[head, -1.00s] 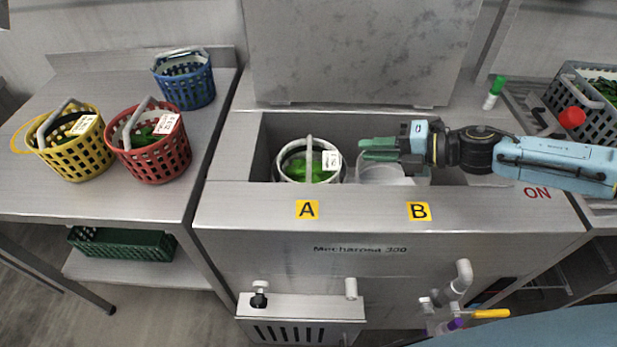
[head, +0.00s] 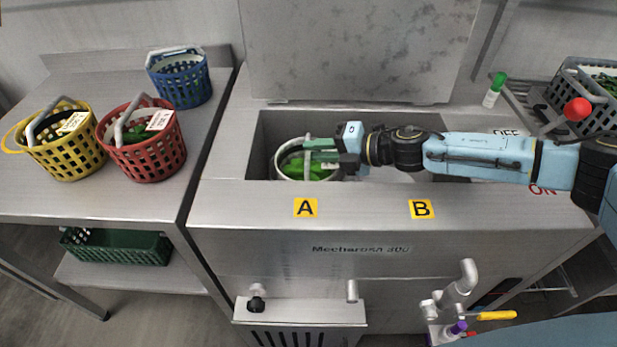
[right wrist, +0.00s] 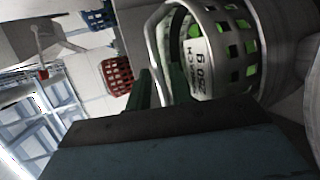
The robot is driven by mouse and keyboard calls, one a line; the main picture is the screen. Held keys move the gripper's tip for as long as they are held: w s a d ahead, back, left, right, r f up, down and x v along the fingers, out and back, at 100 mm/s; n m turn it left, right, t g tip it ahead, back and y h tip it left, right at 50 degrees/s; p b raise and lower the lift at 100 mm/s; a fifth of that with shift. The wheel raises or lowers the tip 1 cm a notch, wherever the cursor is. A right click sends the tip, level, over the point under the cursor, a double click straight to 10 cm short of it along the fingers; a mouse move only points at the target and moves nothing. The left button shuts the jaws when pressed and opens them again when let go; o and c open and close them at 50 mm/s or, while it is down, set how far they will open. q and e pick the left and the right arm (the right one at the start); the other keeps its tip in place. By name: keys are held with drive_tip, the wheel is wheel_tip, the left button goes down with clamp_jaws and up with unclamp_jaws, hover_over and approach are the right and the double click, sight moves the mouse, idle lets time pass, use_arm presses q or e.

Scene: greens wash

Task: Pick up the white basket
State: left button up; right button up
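The white basket (head: 281,168) sits in the machine's basin above label A, with green leaves inside. In the right wrist view the basket (right wrist: 214,14) is close, with its tag (right wrist: 196,62) and its raised handle (right wrist: 153,45). My right gripper (head: 308,150) reaches in from the right over the basket, its green fingers apart at the handle. In the right wrist view the handle appears to lie between the fingers (right wrist: 158,85), with space around it. The fingers and arm hide part of the basket. My left gripper is out of view.
Yellow (head: 66,150), red (head: 148,160) and blue (head: 184,85) baskets stand on the left table. A green crate (head: 118,249) is on the shelf below. The basin's front wall (head: 380,215) is close under my arm. A red-knobbed lever (head: 577,109) and grey crate (head: 590,95) are at right.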

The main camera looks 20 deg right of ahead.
drive_tip(key=shift+w+a+f, duration=0.15)
drive_tip(key=shift+w+a, duration=0.15)
drive_tip(key=shift+a, duration=0.1)
clamp_jaws()
idle(1.2)
